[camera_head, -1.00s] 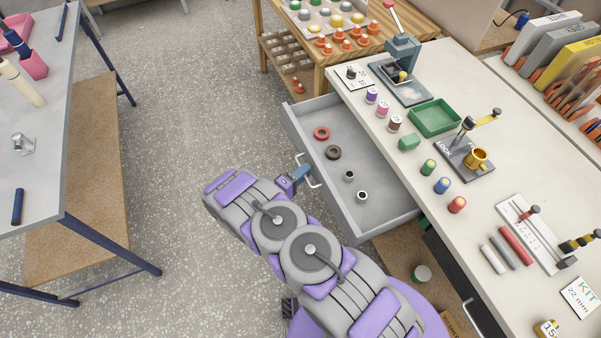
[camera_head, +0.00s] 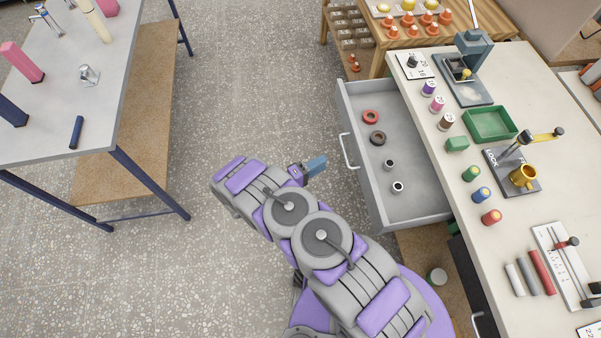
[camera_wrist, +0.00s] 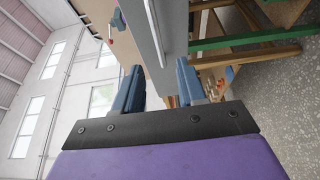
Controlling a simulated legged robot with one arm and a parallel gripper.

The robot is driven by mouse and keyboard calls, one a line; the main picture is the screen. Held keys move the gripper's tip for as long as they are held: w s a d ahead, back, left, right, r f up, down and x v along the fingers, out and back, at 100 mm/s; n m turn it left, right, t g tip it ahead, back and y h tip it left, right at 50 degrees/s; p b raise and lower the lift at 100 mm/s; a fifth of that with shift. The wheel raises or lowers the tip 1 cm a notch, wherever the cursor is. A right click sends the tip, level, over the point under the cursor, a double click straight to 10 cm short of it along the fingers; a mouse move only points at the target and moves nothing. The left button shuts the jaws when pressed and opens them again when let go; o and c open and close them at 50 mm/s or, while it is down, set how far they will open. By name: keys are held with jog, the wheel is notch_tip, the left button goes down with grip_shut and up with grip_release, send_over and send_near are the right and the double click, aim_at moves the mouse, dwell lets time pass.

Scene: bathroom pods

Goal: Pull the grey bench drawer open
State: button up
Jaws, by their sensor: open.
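The grey bench drawer (camera_head: 374,190) is pulled out from under the pale bench top (camera_head: 505,240). Inside it lie a red ring (camera_head: 370,117), a dark ring (camera_head: 377,138) and two small metal cylinders. Its white bar handle (camera_head: 347,151) is on the front face. My gripper (camera_head: 317,166) is open and empty, just left of the handle and apart from it. In the wrist view, the two blue fingers of my gripper (camera_wrist: 158,88) are spread, with the drawer front (camera_wrist: 145,45) and the pale handle (camera_wrist: 155,30) beyond them.
A grey table (camera_head: 75,80) with bottles stands at the left. A wooden rack (camera_head: 385,35) stands beyond the drawer. The bench top carries a green tray (camera_head: 489,124), spools and tools. Speckled floor (camera_head: 250,90) is clear between table and drawer.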

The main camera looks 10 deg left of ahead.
jog(key=v, duration=0.7)
jog(key=shift+a+p, duration=0.15)
jog(key=shift+p, duration=0.3)
jog(key=shift+s+a+f, duration=0.1)
jog(key=shift+s+a, duration=0.05)
jog(key=shift+a, duration=0.1)
